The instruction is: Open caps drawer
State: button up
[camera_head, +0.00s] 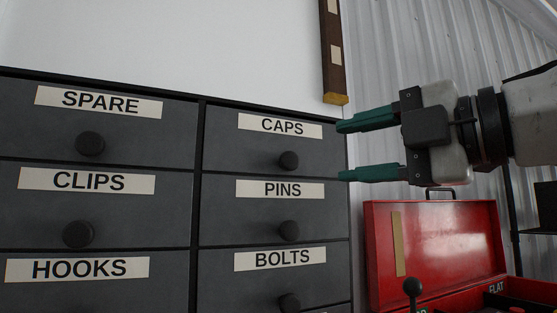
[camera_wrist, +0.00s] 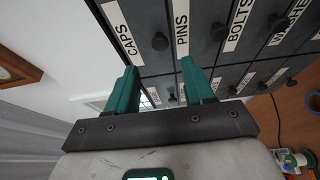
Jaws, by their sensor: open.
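The caps drawer (camera_head: 270,143) is at the top right of a dark grey cabinet. It is shut, with a white CAPS label and a round black knob (camera_head: 289,160). In the wrist view the CAPS label (camera_wrist: 119,27) and the caps knob (camera_wrist: 159,41) show beyond the fingers, rotated. My gripper (camera_head: 342,150) has two green fingers, open and empty. In the head view its fingertips are at the cabinet's right edge, level with the caps drawer and right of its knob. Whether they touch the cabinet cannot be told.
The pins drawer (camera_head: 270,211) is directly below, with its own knob; other labelled drawers lie left and below. All look shut. An open red toolbox (camera_head: 440,248) stands at the lower right. A wooden strip (camera_head: 333,50) hangs on the wall above.

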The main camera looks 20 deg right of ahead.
aim_at(293, 161)
jog(key=p+x, duration=0.1)
jog(key=x, duration=0.8)
jog(key=shift+w+a, duration=0.1)
jog(key=shift+w, duration=0.15)
jog(key=shift+c, duration=0.4)
grip_shut()
